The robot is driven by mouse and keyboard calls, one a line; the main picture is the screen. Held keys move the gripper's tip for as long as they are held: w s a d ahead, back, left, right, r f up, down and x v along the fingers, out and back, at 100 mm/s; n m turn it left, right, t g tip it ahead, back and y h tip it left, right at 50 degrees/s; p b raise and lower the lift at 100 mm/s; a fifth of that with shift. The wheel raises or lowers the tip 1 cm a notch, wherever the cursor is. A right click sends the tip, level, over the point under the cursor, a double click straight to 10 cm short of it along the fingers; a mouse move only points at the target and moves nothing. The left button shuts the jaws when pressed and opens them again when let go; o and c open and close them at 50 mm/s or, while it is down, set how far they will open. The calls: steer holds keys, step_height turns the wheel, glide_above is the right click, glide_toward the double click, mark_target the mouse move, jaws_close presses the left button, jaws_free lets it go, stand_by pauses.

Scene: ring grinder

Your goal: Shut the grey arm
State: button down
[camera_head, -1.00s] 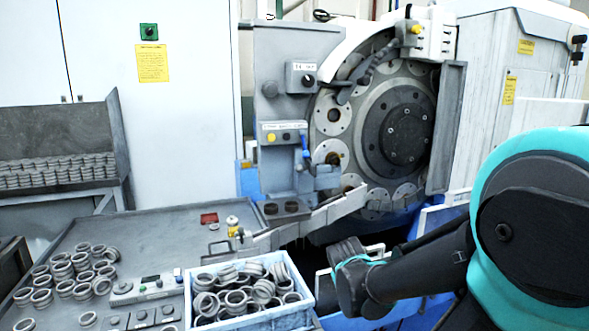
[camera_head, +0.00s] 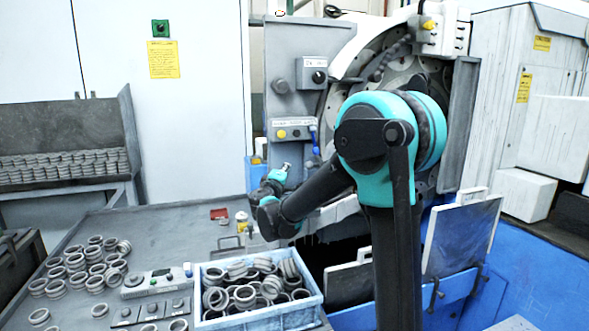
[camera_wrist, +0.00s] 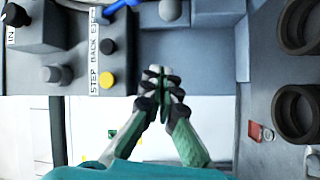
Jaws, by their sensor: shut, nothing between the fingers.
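The grey arm (camera_head: 340,209) is a pale bar at the front of the grinder, low beside the wheel. My own dark arm link covers most of it in the head view, so I cannot tell its full pose. My gripper (camera_head: 284,169) is in front of the grey machine column, below the button panel. In the wrist view my gripper (camera_wrist: 160,76) has its fingertips together with nothing between them. They point toward the grey column face, near a round grey knob (camera_wrist: 170,10). I cannot make out the grey arm in the wrist view.
The button panel (camera_head: 292,130) has a yellow button and a blue lever. Two dark rings (camera_wrist: 301,112) show at the right of the wrist view. A blue crate of rings (camera_head: 262,318) stands on the grey table (camera_head: 165,223), with loose rings at left. My arm hides much of the wheel.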

steer(key=f+x, duration=0.1)
steer(key=x, duration=0.9)
steer(key=shift+s+d+f, duration=0.15)
steer(key=shift+s+d, duration=1.35)
steer(key=shift+d, duration=0.1)
steer(key=shift+s+d, duration=0.1)
steer(key=shift+d, duration=0.05)
